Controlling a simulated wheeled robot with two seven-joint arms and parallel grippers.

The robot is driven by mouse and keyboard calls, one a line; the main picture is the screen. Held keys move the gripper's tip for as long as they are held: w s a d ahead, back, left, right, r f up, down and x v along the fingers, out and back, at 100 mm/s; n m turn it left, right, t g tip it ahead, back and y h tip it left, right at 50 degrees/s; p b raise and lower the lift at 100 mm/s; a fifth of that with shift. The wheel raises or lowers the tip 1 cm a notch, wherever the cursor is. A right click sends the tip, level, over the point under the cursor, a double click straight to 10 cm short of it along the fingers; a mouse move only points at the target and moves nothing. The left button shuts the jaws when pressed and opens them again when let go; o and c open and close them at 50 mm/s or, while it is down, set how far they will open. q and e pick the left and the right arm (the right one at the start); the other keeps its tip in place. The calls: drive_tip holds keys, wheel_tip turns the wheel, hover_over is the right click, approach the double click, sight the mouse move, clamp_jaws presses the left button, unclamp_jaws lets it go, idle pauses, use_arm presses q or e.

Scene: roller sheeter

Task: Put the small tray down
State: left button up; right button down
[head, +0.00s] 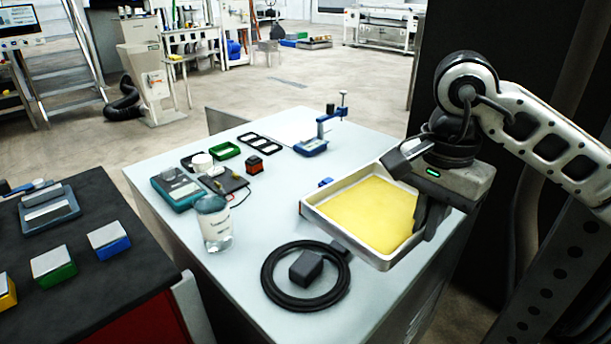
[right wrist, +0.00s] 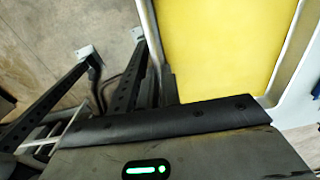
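The small tray (head: 328,226) is a shallow metal tray with a yellow layer inside. It is at the right side of the white table (head: 262,205) in the head view, slightly tilted in the picture. My right gripper (head: 425,215) is shut on the tray's right wall. Whether the tray's underside touches the table is hard to tell. In the right wrist view the tray (right wrist: 287,62) fills the upper right, close against the gripper. The fingertips are partly hidden there. My left gripper is not in view.
A coiled black cable (head: 270,285) with a black block lies in front of the tray. A clear container (head: 215,228) stands left of it. A blue clamp-like stand (head: 318,145) is behind. Several small devices sit at the table's left. A dark bench (head: 110,275) is at left.

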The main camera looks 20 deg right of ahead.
drive_tip(key=shift+s+n, duration=0.5)
drive_tip(key=shift+s, duration=0.75)
approach(422, 250)
drive_tip(key=s+a+r, duration=0.1)
drive_tip(key=s, duration=0.1)
drive_tip(key=s+a+r, duration=0.1)
drive_tip(key=shift+s+a+r+b, duration=0.3)
drive_tip(key=w+f, duration=0.1)
drive_tip(key=d+f, duration=0.1)
drive_tip(key=w+d+f, duration=0.1)
drive_tip(key=f, duration=0.1)
drive_tip(key=shift+w, duration=0.3)
drive_tip(key=shift+w+d+f, duration=0.2)
drive_tip(key=shift+w+f, duration=0.1)
drive_tip(key=shift+f, duration=0.15)
drive_tip(key=shift+w+d+f+p, duration=0.15)
drive_tip(key=shift+f+p, duration=0.4)
drive_tip(key=shift+f, duration=1.1)
drive_tip(key=shift+f, duration=0.1)
drive_tip(key=shift+f, duration=0.15)
drive_tip(key=c, duration=1.6)
unclamp_jaws()
